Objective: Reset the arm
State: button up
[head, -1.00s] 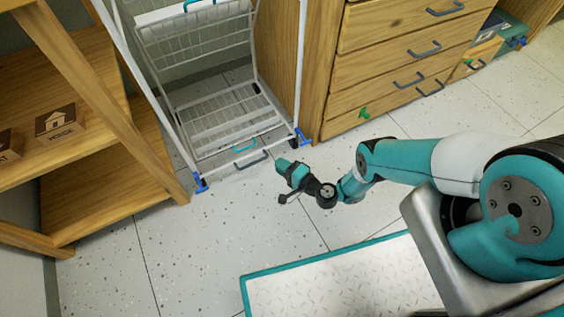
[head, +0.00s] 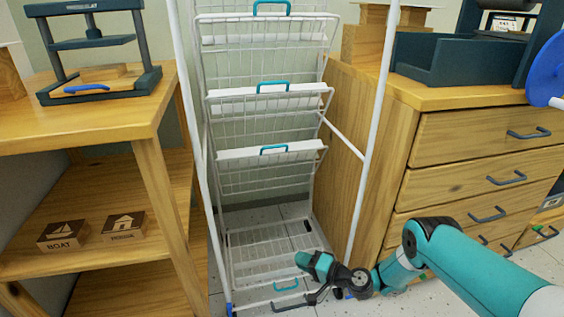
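My arm reaches in from the right in the head view, its teal links stretched low across the front of the drawers. My gripper (head: 312,281) is at the arm's end, in front of the bottom of the white wire rack. It is small and seen from the side. I cannot tell whether its fingers are apart, and I see nothing held in it.
The white wire rack (head: 265,185) with teal handles stands between a wooden shelf (head: 97,128) and a wooden drawer cabinet (head: 470,98). The shelf bears a dark press (head: 98,50), a boat block (head: 62,234) and a house block (head: 125,226). A dark tray (head: 440,62) sits on the cabinet.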

jog(key=w+a+r+n+g, duration=0.25)
jog(key=r+n+g, duration=0.2)
jog(key=r, duration=1.05)
jog(key=s+a+r+n+g+h, duration=0.15)
jog(key=s+r, duration=0.25)
jog(key=r, duration=0.4)
jog(key=s+d+r+n+g+h, duration=0.1)
jog(key=s+r+n, duration=0.2)
jog(key=r, duration=0.4)
jog(key=s+d+r+n+g+h, duration=0.15)
jog(key=s+d+r, duration=0.3)
jog(key=s, duration=0.55)
jog(key=s+d+r+h+p, duration=0.1)
jog(key=s+d+r+h, duration=0.3)
jog(key=s, duration=0.5)
jog(key=s+d+r+n+g+h, duration=0.1)
jog(key=s+d+r, duration=0.3)
jog(key=s, duration=0.6)
notch_tip(320, 180, up, 36)
jog(key=a+p, duration=0.1)
jog(key=p, duration=3.4)
jog(key=shift+r, duration=0.15)
jog(key=shift+w+a+t, duration=0.1)
jog(key=shift+t, duration=0.15)
